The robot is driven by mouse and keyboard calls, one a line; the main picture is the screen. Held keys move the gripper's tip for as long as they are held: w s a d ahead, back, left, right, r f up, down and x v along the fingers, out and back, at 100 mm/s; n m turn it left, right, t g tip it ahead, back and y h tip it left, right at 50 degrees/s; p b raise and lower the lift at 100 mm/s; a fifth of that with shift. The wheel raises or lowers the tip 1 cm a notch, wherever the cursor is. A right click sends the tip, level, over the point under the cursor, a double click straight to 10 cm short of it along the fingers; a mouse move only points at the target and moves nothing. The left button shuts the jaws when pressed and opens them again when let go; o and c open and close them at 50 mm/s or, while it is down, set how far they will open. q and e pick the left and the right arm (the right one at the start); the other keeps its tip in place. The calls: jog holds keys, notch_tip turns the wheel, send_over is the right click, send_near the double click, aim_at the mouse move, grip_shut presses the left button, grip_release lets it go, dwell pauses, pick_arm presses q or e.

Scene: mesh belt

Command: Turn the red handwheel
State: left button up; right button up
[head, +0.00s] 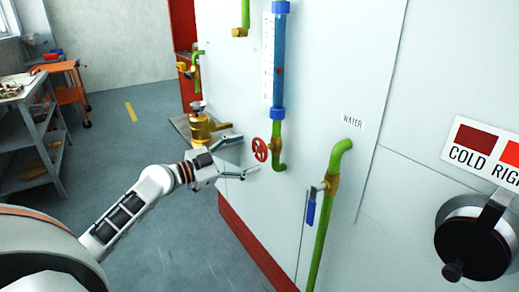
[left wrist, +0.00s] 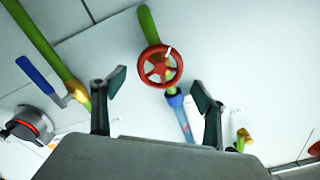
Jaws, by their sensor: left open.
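The red handwheel (head: 261,149) is a small spoked wheel on a brass valve, on the green pipe below the blue sight tube, in the middle of the head view. It also shows in the left wrist view (left wrist: 160,66), above and between my fingertips. My left gripper (head: 249,154) is open, just left of the wheel, with its fingers pointing toward it. In the left wrist view my two fingers (left wrist: 163,92) are spread wide, with nothing between them touching either one. I see no contact with the wheel. My right gripper is not in view.
A blue lever valve (head: 311,208) on a green pipe stands right of the handwheel, and a black round knob (head: 472,247) is at far right. A brass fitting (head: 201,127) is behind my gripper. Shelving (head: 32,140) and an orange cart (head: 70,92) are at far left, with open floor between.

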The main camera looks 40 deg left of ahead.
aim_at(258, 150)
pick_arm(q)
jog(key=p+x, duration=0.1)
jog(key=x, duration=0.3)
jog(key=shift+w+d+r, duration=0.1)
jog(key=shift+w+r, duration=0.05)
jog(key=shift+w, duration=0.15)
jog(key=shift+w+d, duration=0.25)
jog(key=shift+w, duration=0.2)
jog(key=c, duration=1.1)
